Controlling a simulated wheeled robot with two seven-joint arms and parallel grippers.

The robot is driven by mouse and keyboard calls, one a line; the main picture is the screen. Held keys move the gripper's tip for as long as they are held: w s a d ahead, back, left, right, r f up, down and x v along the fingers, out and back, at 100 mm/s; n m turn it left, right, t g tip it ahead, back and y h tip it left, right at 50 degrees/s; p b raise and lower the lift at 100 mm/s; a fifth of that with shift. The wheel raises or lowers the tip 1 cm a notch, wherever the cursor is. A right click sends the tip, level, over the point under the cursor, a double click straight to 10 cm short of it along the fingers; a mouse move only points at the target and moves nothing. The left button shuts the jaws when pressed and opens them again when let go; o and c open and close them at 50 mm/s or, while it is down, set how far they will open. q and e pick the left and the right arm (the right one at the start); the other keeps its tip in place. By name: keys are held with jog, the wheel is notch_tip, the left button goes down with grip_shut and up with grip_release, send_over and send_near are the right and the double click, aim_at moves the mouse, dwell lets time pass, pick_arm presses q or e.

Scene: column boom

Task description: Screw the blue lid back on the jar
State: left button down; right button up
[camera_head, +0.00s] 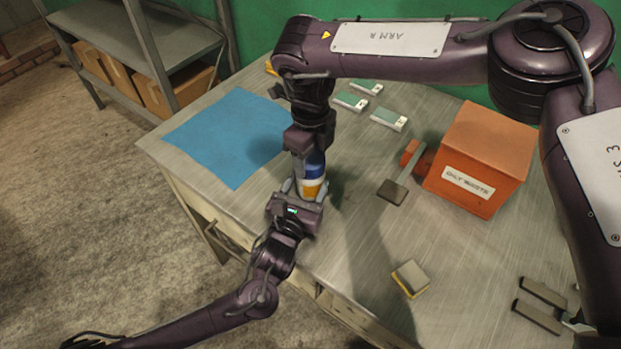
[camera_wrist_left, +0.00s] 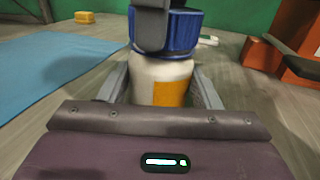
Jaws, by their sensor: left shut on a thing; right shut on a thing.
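The white jar with an orange label (camera_head: 311,188) stands upright on the table near its front edge. It also shows in the left wrist view (camera_wrist_left: 150,82). My left gripper (camera_head: 301,190) is shut on the jar from the front, one finger on each side. The blue lid (camera_head: 315,165) is at the top of the jar, and it shows in the left wrist view (camera_wrist_left: 183,32). My right gripper (camera_head: 305,155) comes down from above and is shut on the lid, hiding part of it. I cannot tell how far the lid is threaded on.
A blue mat (camera_head: 225,135) lies at the left. An orange box with a label (camera_head: 490,150) stands at the right, a scraper-like tool (camera_head: 398,182) beside it. Several small green-and-white boxes (camera_head: 388,119) lie at the back. A sponge (camera_head: 411,277) lies near the front edge.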

jog(key=m, duration=0.2)
jog(key=shift+m, duration=0.4)
jog(key=m, duration=2.5)
jog(key=shift+m, duration=0.3)
jog(key=m, duration=0.3)
jog(key=shift+f+m, duration=0.1)
jog(key=shift+m, duration=0.3)
jog(key=o, duration=1.2)
jog(key=shift+c, duration=0.2)
